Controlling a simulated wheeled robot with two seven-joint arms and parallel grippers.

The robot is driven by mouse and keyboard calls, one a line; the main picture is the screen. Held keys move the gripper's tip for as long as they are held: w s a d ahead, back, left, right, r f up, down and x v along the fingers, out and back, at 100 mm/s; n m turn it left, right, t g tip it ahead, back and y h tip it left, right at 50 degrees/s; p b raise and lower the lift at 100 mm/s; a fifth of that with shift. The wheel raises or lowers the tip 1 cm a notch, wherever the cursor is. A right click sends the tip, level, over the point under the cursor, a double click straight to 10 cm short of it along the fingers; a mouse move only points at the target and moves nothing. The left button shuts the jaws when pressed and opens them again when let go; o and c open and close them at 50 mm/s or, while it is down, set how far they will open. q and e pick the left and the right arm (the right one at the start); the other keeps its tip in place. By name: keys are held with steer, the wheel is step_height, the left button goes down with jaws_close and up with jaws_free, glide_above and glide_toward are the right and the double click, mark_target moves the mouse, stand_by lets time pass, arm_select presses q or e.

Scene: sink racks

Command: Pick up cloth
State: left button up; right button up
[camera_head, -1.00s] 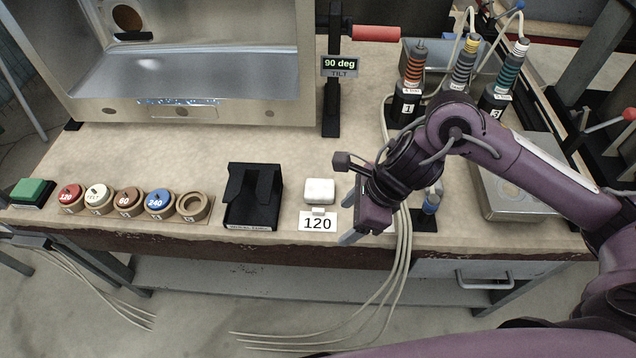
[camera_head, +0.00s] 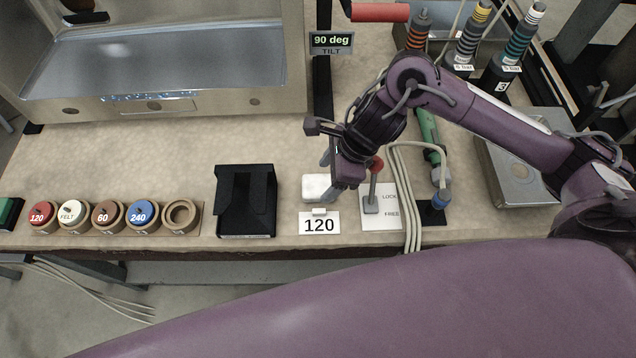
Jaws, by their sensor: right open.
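The cloth (camera_head: 316,188) is a small white folded pad on the bench, just behind the 120 card. My right gripper (camera_head: 331,176) reaches in from the right and points down at the cloth's right side. Its fingers are open, one at the far side and one by the cloth's right edge. The wrist hides part of the fingers, so I cannot tell whether they touch the cloth. My left gripper is out of view.
A black holder (camera_head: 246,203) stands left of the cloth, with several round labelled discs (camera_head: 109,214) beyond it. A red-knobbed lever (camera_head: 373,186) on a LOCK/FREE plate stands close right. Grey cables (camera_head: 407,195) hang over the front edge. A metal cabinet (camera_head: 160,75) stands behind.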

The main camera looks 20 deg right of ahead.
mark_target(318, 184)
steer(key=x, duration=0.2)
steer(key=shift+w+a+f, duration=0.2)
steer(key=shift+w+f, duration=0.05)
steer(key=shift+f, duration=0.05)
steer(key=shift+a+f, duration=0.1)
steer(key=shift+f, duration=0.2)
steer(key=shift+c, duration=0.2)
steer(key=c, duration=0.7)
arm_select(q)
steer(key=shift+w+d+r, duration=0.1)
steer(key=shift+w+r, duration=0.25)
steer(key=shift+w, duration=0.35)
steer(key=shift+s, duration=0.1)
